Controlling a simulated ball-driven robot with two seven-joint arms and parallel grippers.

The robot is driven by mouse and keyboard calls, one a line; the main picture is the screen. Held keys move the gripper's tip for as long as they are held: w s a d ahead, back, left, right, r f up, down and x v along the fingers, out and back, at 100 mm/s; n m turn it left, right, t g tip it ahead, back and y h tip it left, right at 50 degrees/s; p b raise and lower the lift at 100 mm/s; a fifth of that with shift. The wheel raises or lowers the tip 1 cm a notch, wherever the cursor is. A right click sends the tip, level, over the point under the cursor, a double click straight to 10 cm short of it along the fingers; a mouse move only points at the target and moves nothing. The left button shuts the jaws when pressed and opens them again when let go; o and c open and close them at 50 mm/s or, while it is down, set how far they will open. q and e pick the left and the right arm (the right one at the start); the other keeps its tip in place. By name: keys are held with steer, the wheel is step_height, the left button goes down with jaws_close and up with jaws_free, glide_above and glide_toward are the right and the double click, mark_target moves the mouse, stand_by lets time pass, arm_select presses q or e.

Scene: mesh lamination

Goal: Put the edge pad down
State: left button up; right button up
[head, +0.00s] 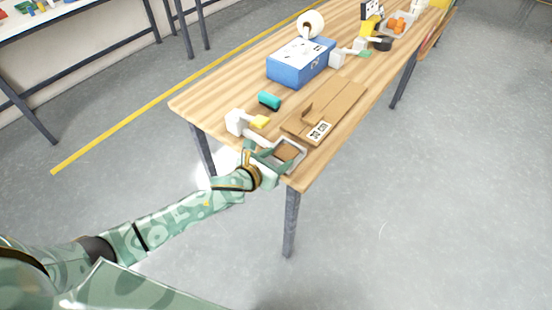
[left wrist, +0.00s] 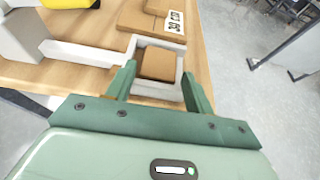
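A small brown pad (head: 287,151), which I take to be the edge pad, lies inside a pale, square-rimmed tray (head: 299,146) at the near corner of the wooden table. In the left wrist view the pad (left wrist: 158,64) sits within the tray's walls (left wrist: 90,54). My left gripper (head: 270,158) is at the tray's near side. In the left wrist view its green fingers (left wrist: 158,76) are spread apart, one toward each side of the tray, with the pad ahead between them. No contact with the pad can be made out. My right gripper is not in view.
A flat brown carton with a printed label (head: 326,108) lies just behind the tray. A white holder with a yellow part (head: 260,121), a teal cylinder (head: 269,100) and a blue box (head: 300,63) stand further back. The table's near edge is close to the tray.

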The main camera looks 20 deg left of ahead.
arm_select(q)
steer(key=shift+s+d+f, duration=0.1)
steer(key=shift+s+f, duration=0.05)
steer(key=shift+s, duration=0.1)
steer(key=r+p+v, duration=0.1)
steer(key=p+v, duration=0.3)
steer(key=v, duration=0.8)
steer(key=s+a+f+n+g+y, duration=0.1)
steer(key=s+a+f+n+g, duration=0.15)
steer(key=s+f+n, duration=0.4)
steer(key=s+a+f+n+g+y, duration=0.2)
steer(key=s+a+f+n, duration=0.15)
steer(key=f+n, duration=0.55)
steer(key=s+a+f+n+g+y, duration=0.1)
steer(key=s+a+f+n+g, duration=0.25)
steer(key=f, duration=0.75)
steer(key=s+d+f+n+g, duration=0.1)
steer(key=s+f+n, duration=0.2)
steer(key=s, duration=0.6)
steer(key=s+d+f+n+g, duration=0.1)
steer(key=s+f+n, duration=0.3)
steer(key=s+n, duration=0.4)
steer(key=s+d+f+n+g, duration=0.1)
steer(key=s+f+n+g, duration=0.1)
steer(key=s+n, duration=0.4)
steer(key=s+f, duration=0.1)
steer(key=s, duration=0.2)
steer(key=shift+s+f+y, duration=0.3)
steer(key=shift+s, duration=0.05)
